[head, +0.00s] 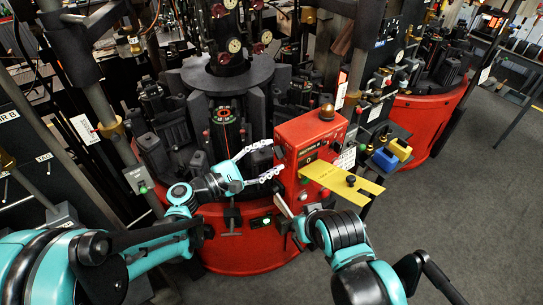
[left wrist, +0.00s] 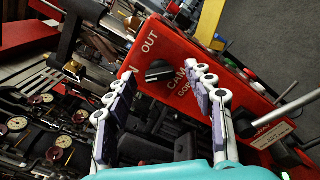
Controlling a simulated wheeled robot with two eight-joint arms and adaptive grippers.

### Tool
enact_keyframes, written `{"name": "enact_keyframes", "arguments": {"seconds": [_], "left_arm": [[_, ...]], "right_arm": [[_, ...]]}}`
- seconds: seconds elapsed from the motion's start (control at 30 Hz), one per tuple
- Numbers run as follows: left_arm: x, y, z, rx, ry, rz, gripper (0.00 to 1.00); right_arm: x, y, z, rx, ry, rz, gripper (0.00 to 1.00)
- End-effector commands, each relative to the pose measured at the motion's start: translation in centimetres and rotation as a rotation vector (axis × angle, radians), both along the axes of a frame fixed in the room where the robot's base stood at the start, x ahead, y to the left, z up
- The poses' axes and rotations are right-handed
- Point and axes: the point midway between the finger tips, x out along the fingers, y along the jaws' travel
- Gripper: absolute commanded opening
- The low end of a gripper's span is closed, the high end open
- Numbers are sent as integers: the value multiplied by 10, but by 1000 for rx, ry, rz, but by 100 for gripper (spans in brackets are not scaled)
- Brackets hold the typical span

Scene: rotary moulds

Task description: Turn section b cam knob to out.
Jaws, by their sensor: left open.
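The red section box (head: 312,135) stands in the middle of the head view, with a dark label plate on its front. In the left wrist view its red face (left wrist: 190,45) carries the words OUT, CAM and a partly hidden IN. The black cam knob (left wrist: 158,71) sits on that face near these words; its pointing direction is hard to tell. My left gripper (head: 273,158) is open at the left side of the box. In the wrist view its fingers (left wrist: 160,72) stand either side of the knob, with no clear contact. My right arm is below the box; its gripper is unclear.
A yellow plate (head: 342,184) sticks out from the box on the right. A brown dome (head: 327,112) tops the box. The red round machine base (head: 250,245) lies below, with dark mould parts behind. Grey floor (head: 450,210) is open at the right.

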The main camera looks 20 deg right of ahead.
Motion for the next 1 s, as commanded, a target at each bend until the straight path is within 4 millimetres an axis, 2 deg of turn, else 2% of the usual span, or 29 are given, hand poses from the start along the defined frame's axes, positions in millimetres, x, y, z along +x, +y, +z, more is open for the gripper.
{"name": "enact_keyframes", "arguments": {"seconds": [0.13, 0.37, 0.57, 1.0], "left_arm": [[3, -8, 0, 1, -1, 1, 53], [3, -8, 0, 0, -1, 1, 53], [3, -8, 0, 1, -1, 1, 4], [3, -8, -1, 22, -59, 1, 4]], "right_arm": [[0, 0, -1, 0, 0, 0, 0], [0, 0, -1, 0, 0, 0, 0], [0, 0, -1, 0, 0, 0, 0], [0, 0, -3, 0, 0, 0, 0]]}}
